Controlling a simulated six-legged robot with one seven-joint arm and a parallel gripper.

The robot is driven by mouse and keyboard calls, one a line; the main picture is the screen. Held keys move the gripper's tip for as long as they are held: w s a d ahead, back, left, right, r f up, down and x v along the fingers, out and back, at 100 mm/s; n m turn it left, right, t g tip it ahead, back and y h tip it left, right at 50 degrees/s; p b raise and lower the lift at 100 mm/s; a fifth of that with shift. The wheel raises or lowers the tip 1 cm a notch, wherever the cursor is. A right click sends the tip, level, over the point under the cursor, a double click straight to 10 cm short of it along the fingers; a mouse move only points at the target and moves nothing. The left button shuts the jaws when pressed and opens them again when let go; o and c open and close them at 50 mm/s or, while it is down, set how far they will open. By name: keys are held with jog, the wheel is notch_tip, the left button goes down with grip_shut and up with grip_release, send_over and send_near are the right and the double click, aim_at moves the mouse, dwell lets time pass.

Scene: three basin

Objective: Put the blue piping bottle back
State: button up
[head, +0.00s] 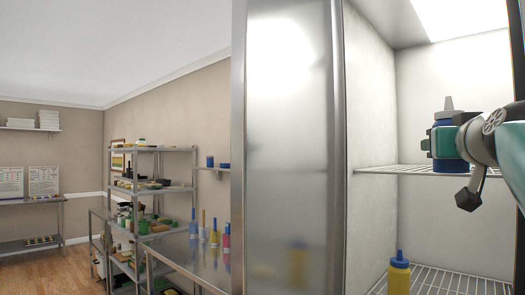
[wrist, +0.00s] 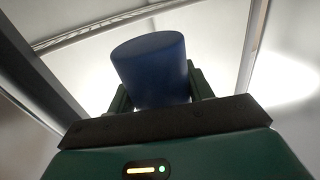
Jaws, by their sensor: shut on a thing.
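The blue piping bottle (head: 446,143) is upright with a grey nozzle on top, inside a lit cabinet at the right of the head view. My gripper (head: 440,143) is shut on it from the right. The bottle is at the height of the upper wire shelf (head: 400,170); I cannot tell whether its base touches the shelf. In the wrist view the dark blue bottle (wrist: 152,68) stands between my green gripper's fingers (wrist: 155,92). Its nozzle is not seen there.
A yellow bottle with a blue cap (head: 399,272) stands on the lower wire shelf (head: 455,282). The cabinet's metal door (head: 290,150) is at the left of the opening. Several bottles (head: 213,235) stand on a steel table (head: 190,252) further left. The upper shelf's left part is clear.

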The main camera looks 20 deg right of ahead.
jog(key=x, duration=1.5)
jog(key=shift+w+d, duration=0.2)
jog(key=shift+w, duration=0.15)
jog(key=x, duration=0.3)
jog(key=shift+w+d+f, duration=0.1)
jog(key=shift+w+d, duration=0.05)
jog(key=shift+w, duration=0.05)
jog(key=shift+f, duration=0.1)
jog(key=o, duration=1)
jog(key=shift+f, duration=0.1)
jog(key=shift+o, duration=0.2)
jog(key=v, duration=1.3)
jog(key=shift+a, duration=0.5)
